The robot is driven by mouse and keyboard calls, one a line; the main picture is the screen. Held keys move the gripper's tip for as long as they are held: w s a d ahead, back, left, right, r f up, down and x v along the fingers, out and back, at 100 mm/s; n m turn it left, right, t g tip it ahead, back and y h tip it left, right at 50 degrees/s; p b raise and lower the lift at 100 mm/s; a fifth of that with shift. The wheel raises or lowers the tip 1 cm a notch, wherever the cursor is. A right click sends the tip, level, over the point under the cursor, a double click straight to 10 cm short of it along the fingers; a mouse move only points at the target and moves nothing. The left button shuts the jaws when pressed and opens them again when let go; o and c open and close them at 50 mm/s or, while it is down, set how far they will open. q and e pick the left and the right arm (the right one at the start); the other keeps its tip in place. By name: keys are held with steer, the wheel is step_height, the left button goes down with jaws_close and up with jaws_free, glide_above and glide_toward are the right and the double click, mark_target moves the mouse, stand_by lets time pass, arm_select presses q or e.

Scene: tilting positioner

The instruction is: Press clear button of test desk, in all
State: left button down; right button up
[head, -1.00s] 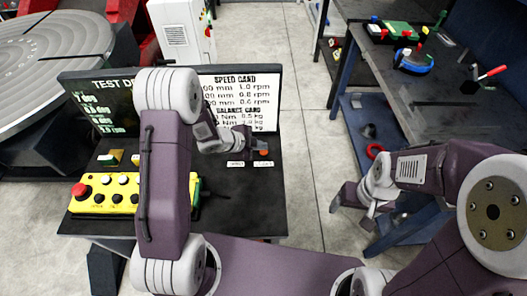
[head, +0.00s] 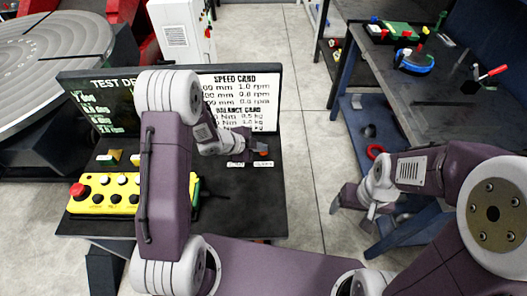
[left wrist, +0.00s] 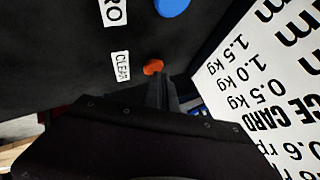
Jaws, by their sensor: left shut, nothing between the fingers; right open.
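The test desk (head: 272,200) is black, with a dark screen (head: 105,105) and a white card panel (head: 240,98) behind it. The orange-red clear button (left wrist: 153,67) sits beside its CLEAR label (left wrist: 121,66) in the left wrist view. In the head view the button (head: 264,154) shows only partly, beneath my left fingertips. My left gripper (head: 260,146) is shut and empty. Its fingertips (left wrist: 159,78) are right at the button; I cannot tell whether they touch it. My right gripper (head: 352,208) is open and empty, away from the desk on the right.
A blue button (left wrist: 173,5) lies near the clear button. A yellow control box (head: 105,193) with a red knob stands at the desk's left. A turntable (head: 45,60) is at the far left. A dark workbench (head: 455,110) with parts stands right. Open floor lies between.

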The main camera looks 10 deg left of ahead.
mark_target(261, 153)
stand_by(0.4)
arm_select(q)
steer(key=shift+r+p, duration=0.75)
steer(key=shift+p, duration=0.05)
step_height(261, 153, up, 5)
steer(key=p, duration=0.5)
steer(key=shift+r, duration=0.15)
stand_by(0.3)
